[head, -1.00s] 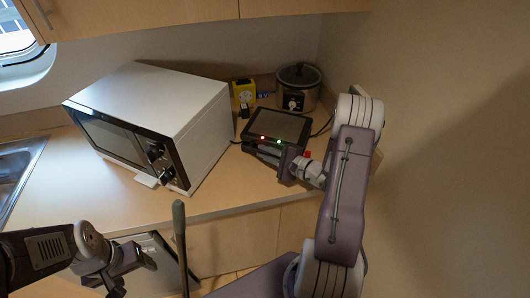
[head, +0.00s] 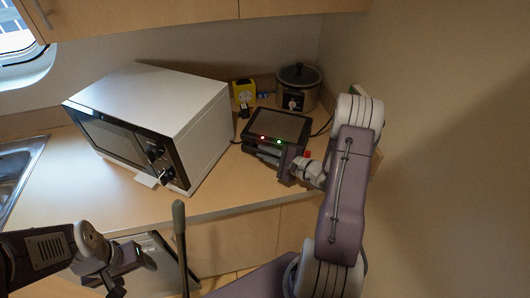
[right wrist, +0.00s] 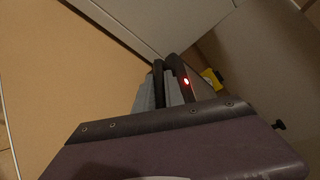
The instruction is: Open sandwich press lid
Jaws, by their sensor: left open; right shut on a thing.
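The sandwich press (head: 279,124) is a dark, flat appliance at the back right of the counter, with a red and a green light on its front edge. Its lid looks down. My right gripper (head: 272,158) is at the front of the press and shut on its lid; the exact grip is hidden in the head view. In the right wrist view, the press (right wrist: 176,82) shows edge-on with its red light, just beyond the dark gripper body. My left gripper (head: 116,287) is open and empty at the lower left, in front of the counter, away from the press.
A white microwave (head: 160,105) stands left of the press. A slow cooker (head: 298,88) and a yellow item (head: 244,92) stand behind it against the wall. A sink (head: 18,180) is at the far left. The counter (head: 90,205) is clear in front of the microwave.

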